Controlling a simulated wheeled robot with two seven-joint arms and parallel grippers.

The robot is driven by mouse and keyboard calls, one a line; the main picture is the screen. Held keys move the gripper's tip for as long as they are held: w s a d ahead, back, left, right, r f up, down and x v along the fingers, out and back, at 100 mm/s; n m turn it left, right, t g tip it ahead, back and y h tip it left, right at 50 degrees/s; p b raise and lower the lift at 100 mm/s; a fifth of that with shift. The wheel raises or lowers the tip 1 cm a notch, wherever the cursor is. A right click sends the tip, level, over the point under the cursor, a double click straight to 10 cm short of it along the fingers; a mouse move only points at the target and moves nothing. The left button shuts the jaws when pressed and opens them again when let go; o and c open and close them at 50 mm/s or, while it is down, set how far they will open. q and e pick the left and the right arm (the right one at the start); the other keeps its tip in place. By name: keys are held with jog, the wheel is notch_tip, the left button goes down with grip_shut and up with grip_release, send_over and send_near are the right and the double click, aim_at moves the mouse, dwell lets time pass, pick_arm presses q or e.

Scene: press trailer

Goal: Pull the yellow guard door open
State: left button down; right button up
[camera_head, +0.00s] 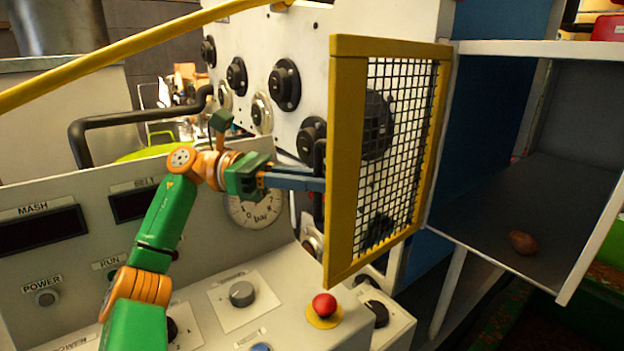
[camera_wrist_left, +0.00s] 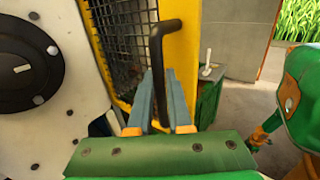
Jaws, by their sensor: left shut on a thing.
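The yellow guard door (camera_head: 345,165) is a yellow frame with black wire mesh. It stands swung out to the left of the open compartment (camera_head: 585,110), its free edge toward me. It also shows in the left wrist view (camera_wrist_left: 182,50). The black bar handle (camera_head: 319,155) sits on the door's free side; it also shows in the left wrist view (camera_wrist_left: 157,70). My left gripper (camera_head: 318,183) has its blue-grey fingers shut on the handle; they also show in the left wrist view (camera_wrist_left: 165,85). My right gripper is not in view.
A brown lump (camera_head: 523,242) lies on the compartment floor. A panel with black round fittings (camera_head: 284,84) stands behind my left gripper. A control console with a red button (camera_head: 324,305) lies below. A yellow rail (camera_head: 110,55) crosses the upper left.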

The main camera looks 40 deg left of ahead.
pick_arm(q)
jog(key=c, duration=1.2)
grip_release()
jog(key=o, duration=0.4)
jog(key=shift+w+d, duration=0.1)
jog(key=shift+c, duration=0.2)
jog(key=shift+w+d, duration=0.1)
